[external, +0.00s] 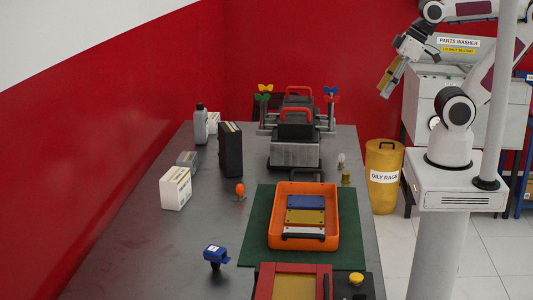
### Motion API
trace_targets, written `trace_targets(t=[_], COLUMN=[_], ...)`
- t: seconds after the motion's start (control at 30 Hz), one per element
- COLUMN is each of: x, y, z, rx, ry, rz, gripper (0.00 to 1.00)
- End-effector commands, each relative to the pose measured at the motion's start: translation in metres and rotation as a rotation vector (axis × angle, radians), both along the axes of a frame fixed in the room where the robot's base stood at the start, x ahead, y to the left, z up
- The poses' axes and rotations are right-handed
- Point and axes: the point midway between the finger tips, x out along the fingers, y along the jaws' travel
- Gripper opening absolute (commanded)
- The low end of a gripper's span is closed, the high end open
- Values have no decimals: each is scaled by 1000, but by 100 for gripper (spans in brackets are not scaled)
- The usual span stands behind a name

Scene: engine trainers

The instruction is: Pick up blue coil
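A small blue coil with a dark stem (216,253) stands on the grey table at the front left, left of the green mat. My gripper (385,88) is high at the upper right, beyond the table's right edge and far from the coil. A tan, elongated shape shows at the gripper's end. I cannot tell whether it is part of the fingers or something held, nor whether the fingers are open.
An orange tray (331,240) with blue, gold and white bars lies on a green mat (256,228). An orange-topped piece (240,189), a white box (175,188) and a black block (230,149) stand behind the coil. A red-framed box (265,285) is front right. Table around the coil is clear.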

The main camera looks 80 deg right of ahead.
Motion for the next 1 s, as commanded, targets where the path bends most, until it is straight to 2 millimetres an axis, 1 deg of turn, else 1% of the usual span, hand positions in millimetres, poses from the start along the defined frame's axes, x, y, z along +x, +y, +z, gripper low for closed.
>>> trace_targets(t=[0.3, 0.47, 0.57, 0.67, 0.83, 1.0], x=[1, 13, 27, 47, 91, 135], y=[0, -2, -5, -8, -11, -10], z=[1, 5, 9, 16, 29, 40], rx=[-1, -13, -31, -52, -92, -127], ry=[-2, -15, -31, -57, -113, -171], rz=[0, 1, 4, 8, 23, 47], gripper=[50, 50, 50, 50, 50, 50])
